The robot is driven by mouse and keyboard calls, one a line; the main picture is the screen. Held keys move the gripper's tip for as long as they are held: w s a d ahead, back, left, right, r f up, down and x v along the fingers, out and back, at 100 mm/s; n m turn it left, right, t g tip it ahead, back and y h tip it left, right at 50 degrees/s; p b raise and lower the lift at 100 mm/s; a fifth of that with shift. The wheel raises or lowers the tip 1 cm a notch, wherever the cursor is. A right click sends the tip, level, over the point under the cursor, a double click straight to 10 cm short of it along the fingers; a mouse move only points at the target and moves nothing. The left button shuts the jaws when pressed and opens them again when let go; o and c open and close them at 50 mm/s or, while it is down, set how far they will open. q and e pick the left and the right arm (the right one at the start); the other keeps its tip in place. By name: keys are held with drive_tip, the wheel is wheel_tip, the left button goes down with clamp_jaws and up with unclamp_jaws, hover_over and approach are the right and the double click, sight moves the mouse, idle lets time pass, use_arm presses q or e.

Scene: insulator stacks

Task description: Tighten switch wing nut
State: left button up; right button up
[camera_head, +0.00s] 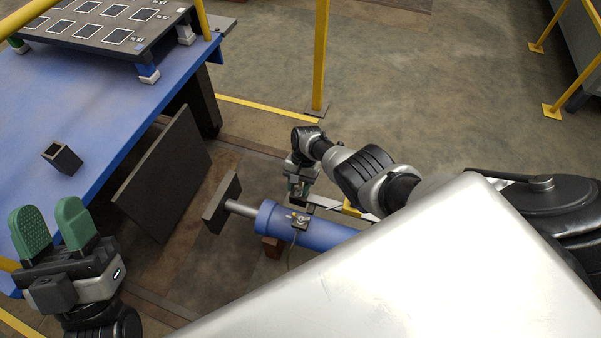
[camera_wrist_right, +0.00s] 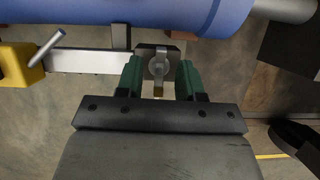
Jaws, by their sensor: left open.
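A metallic wing nut (camera_wrist_right: 158,66) with a brass-coloured tip sits on a dark plate at the end of a pale flat bar (camera_wrist_right: 92,60). My right gripper (camera_wrist_right: 160,80) has one green finger on each side of the nut, with small gaps visible. In the head view my right gripper (camera_head: 298,189) is above the bar end, next to the blue cylinder (camera_head: 330,233), and hides most of the nut. My left gripper (camera_head: 55,228) is open and empty over the blue table's near edge, its green pads wide apart.
The blue table (camera_head: 110,100) carries a dark panel on feet (camera_head: 105,22) and a small open black box (camera_head: 62,158). A yellow block with a lever (camera_wrist_right: 20,64) sits on the bar. A yellow post (camera_head: 319,60) stands behind. A large pale surface (camera_head: 430,270) fills the lower right.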

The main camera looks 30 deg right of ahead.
sight(298, 188)
drive_tip(key=p+v, duration=0.2)
drive_tip(key=v, duration=0.2)
drive_tip(key=shift+r, duration=0.3)
use_arm(q)
wheel_tip(298, 188, down, 15)
drive_tip(key=w+a+g+y+p, duration=0.2)
drive_tip(key=g+y, duration=0.3)
drive_tip(key=g, duration=0.9)
drive_tip(key=shift+r+n+p, duration=0.2)
drive_tip(key=shift+n+p, duration=0.1)
drive_tip(key=shift+p, duration=0.4)
use_arm(e)
drive_tip(key=v, duration=0.6)
use_arm(q)
drive_tip(key=shift+w+a, duration=0.1)
use_arm(e)
drive_tip(key=shift+d, duration=0.1)
